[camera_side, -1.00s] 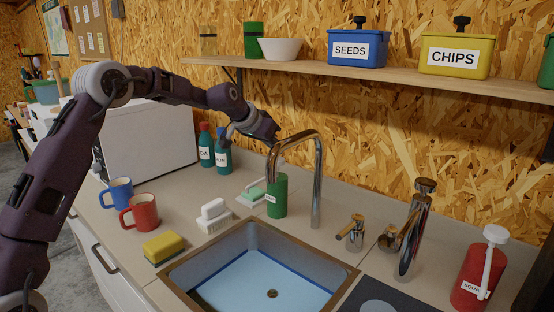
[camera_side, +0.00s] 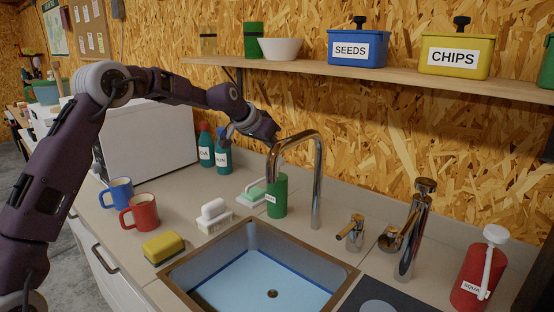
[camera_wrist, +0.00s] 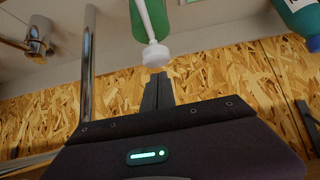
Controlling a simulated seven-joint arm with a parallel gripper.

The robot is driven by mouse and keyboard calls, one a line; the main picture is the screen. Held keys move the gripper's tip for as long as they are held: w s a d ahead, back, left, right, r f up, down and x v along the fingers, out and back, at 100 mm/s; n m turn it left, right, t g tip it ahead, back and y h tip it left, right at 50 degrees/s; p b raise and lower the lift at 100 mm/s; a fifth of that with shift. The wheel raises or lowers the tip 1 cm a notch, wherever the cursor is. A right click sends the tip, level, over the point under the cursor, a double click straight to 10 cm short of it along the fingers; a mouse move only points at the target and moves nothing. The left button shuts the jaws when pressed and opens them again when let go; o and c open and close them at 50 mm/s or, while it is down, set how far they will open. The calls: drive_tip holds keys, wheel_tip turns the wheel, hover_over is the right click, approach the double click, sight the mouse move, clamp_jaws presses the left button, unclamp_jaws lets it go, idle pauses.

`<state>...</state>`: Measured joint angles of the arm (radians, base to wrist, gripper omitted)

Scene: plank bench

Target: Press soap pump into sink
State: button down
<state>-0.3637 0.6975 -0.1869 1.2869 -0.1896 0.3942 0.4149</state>
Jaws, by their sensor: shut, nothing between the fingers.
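The soap pump is a green bottle (camera_side: 278,196) with a pale label, upright on the counter behind the sink (camera_side: 191,264), beside the tap spout. In the wrist view its green body (camera_wrist: 135,20) and white pump head (camera_wrist: 155,55) show at the top. In the side view the tap spout partly hides the pump head. My gripper (camera_side: 277,143) is shut and empty, pointing down just above the pump head. In the wrist view the shut fingers (camera_wrist: 158,82) lie right by the white head; I cannot tell whether they touch it.
The curved chrome tap (camera_side: 318,180) stands close to the right of the bottle. A white brush (camera_side: 214,215), a yellow sponge (camera_side: 164,247), a red mug (camera_side: 140,213) and a blue mug (camera_side: 117,193) stand left. A red pump bottle (camera_side: 475,275) is far right. The sink is empty.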

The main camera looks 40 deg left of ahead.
idle(0.4)
drive_tip(key=shift+f, duration=1.25)
drive_tip(key=shift+r, duration=2.75)
drive_tip(key=s+d+r+g, duration=0.1)
drive_tip(key=s+d+r, duration=0.15)
drive_tip(key=s, duration=0.45)
drive_tip(key=s+d+r, duration=0.2)
drive_tip(key=s+d, duration=0.2)
drive_tip(key=s, duration=0.3)
drive_tip(key=s+d+r+g, duration=0.1)
drive_tip(key=s+d+r, duration=0.2)
drive_tip(key=s, duration=0.4)
drive_tip(key=s+d+f, duration=0.1)
drive_tip(key=s+f, duration=0.1)
drive_tip(key=s, duration=0.7)
drive_tip(key=s+d+f+g, duration=0.1)
drive_tip(key=s+f, duration=0.2)
drive_tip(key=s, duration=0.6)
drive_tip(key=s+d+f, duration=0.1)
drive_tip(key=s+f, duration=0.2)
drive_tip(key=s, duration=0.7)
drive_tip(key=shift+f+g, duration=0.25)
drive_tip(key=shift+g, duration=0.05)
